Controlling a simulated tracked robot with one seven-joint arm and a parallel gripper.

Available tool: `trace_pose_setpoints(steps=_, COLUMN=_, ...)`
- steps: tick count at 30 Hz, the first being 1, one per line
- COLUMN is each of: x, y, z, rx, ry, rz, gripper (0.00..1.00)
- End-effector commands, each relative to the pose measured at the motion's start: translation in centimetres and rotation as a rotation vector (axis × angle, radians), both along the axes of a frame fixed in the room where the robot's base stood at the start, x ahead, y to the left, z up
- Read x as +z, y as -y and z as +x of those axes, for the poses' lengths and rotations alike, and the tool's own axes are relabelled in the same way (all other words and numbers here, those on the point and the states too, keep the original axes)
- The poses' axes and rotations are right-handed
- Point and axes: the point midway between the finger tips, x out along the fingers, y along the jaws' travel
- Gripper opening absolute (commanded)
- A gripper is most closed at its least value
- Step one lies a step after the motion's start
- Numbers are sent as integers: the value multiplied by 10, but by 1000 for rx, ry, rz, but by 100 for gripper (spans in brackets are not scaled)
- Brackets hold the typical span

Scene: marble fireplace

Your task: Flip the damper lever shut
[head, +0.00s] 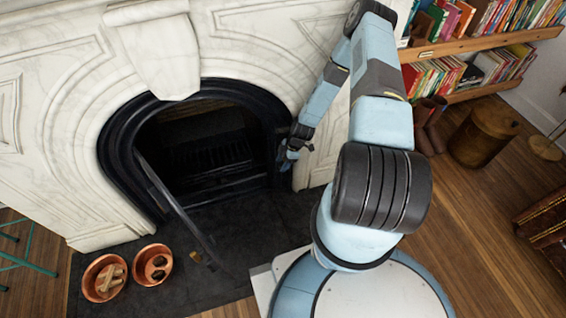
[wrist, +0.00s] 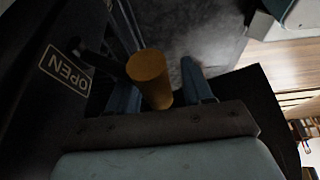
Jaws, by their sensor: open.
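The damper lever has a brass-coloured cylindrical knob (wrist: 150,78) on a dark arm (wrist: 95,57); both show in the wrist view. The lever stands beside an OPEN label (wrist: 65,68) on a dark plate. My gripper (head: 290,158) is at the right side of the black fireplace arch (head: 118,160) in the head view. In the wrist view its two blue fingers are apart, one on each side of the knob. I cannot tell whether either finger touches it. In the head view the lever cannot be made out behind my gripper.
Two copper pots (head: 91,286) (head: 143,271) stand at the front left. Bookshelves (head: 480,48) and a brown drum (head: 484,135) are at the right.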

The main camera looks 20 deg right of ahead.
Motion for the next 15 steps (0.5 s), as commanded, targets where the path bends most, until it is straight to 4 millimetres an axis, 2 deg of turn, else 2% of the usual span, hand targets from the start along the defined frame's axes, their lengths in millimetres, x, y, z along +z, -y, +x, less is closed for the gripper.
trace_pose_setpoints(steps=2, x=0, y=0, z=0, rx=0, ry=0, rz=0, gripper=49)
trace_pose_setpoints(steps=15, x=0, y=0, z=0, rx=0, ry=0, rz=0, gripper=7)
